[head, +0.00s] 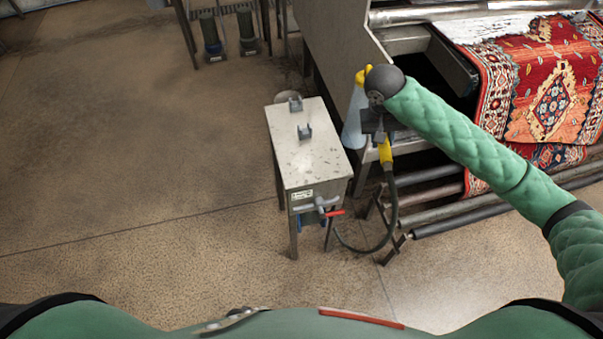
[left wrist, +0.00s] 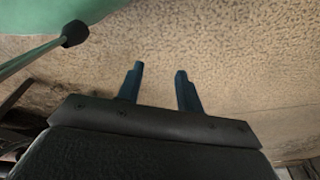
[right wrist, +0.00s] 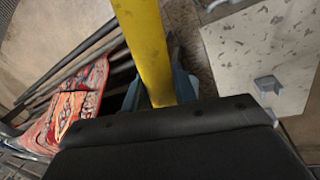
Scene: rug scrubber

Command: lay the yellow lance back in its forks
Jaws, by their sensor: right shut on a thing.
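The yellow lance (head: 385,152) is held in my right gripper (head: 378,130), to the right of the small metal table in the head view. A dark hose hangs from its lower end. In the right wrist view the lance (right wrist: 145,45) runs between the fingers of my right gripper (right wrist: 160,88), which is shut on it. Two grey forks, the far one (head: 295,103) and the near one (head: 305,132), stand on the tabletop (head: 317,165) and hold nothing. One fork (right wrist: 267,84) also shows in the right wrist view. My left gripper (left wrist: 156,88) is open and empty above the floor.
A valve with a red handle (head: 333,213) sits at the table's near end. The hose (head: 393,210) loops down beside the table. A patterned rug (head: 545,90) lies on a machine at right, with long rollers (head: 450,215) below. A pale bottle-like object (head: 354,120) is behind my gripper. Floor at left is clear.

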